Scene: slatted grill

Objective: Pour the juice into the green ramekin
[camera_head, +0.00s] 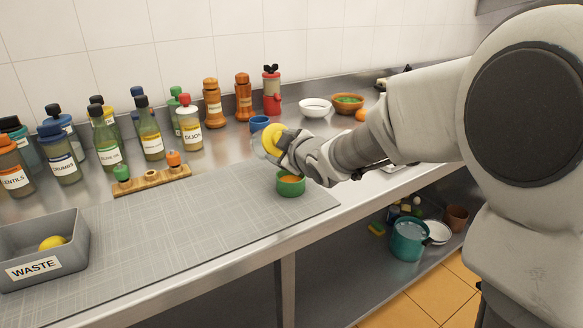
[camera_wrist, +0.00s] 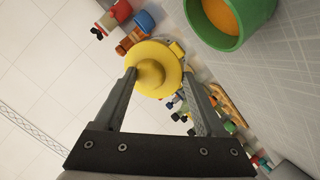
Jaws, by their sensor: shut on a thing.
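My gripper (camera_head: 284,153) is shut on a yellow-topped juicer (camera_head: 272,139) with a seemingly clear lower part. In the wrist view, its round yellow top with a central knob (camera_wrist: 152,70) sits between my two fingers. The juicer is held above the counter and looks tilted; its contents are hidden. The green ramekin (camera_head: 290,187) stands upright just below my gripper, near the right end of the grey mat. Orange juice shows inside the ramekin, also in the wrist view (camera_wrist: 211,35). I cannot tell whether any stream is falling.
A blue cup (camera_head: 259,123) stands behind the juicer. Several labelled bottles and orange pepper mills (camera_head: 213,103) line the wall. A wooden rack (camera_head: 152,179) holds small shakers. A grey waste bin (camera_head: 62,264) holds a yellow lemon piece. The middle of the mat (camera_head: 190,235) is clear.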

